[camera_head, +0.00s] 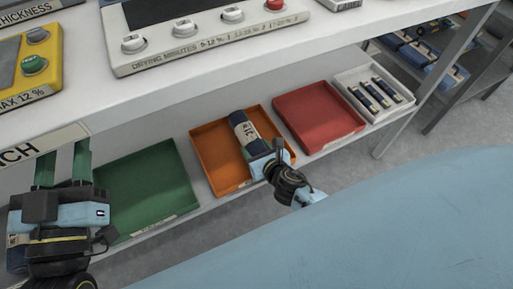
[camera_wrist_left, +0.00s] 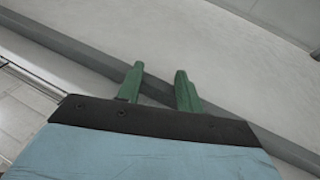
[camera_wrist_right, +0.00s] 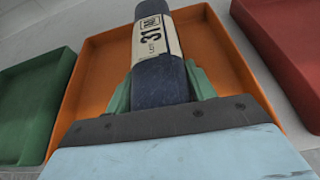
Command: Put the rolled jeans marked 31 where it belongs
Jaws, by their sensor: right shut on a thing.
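The rolled jeans marked 31 (camera_wrist_right: 152,45) are a dark blue roll with a cream label band. In the head view the roll (camera_head: 241,124) is over the orange tray (camera_head: 205,177); I cannot tell if it touches the tray floor. My right gripper (camera_wrist_right: 160,85) is shut around the near end of the roll; it also shows in the head view (camera_head: 262,152). My left gripper (camera_head: 62,165) is at the left of the head view, in front of the shelf. In the left wrist view its green fingers (camera_wrist_left: 158,85) stand apart with nothing between them.
A green tray (camera_head: 185,195) lies left of the orange one, a red tray (camera_head: 318,115) right of it. A white tray (camera_head: 349,97) with several dark rolls is further right. A tabletop (camera_head: 300,50) with control panels overhangs the shelf.

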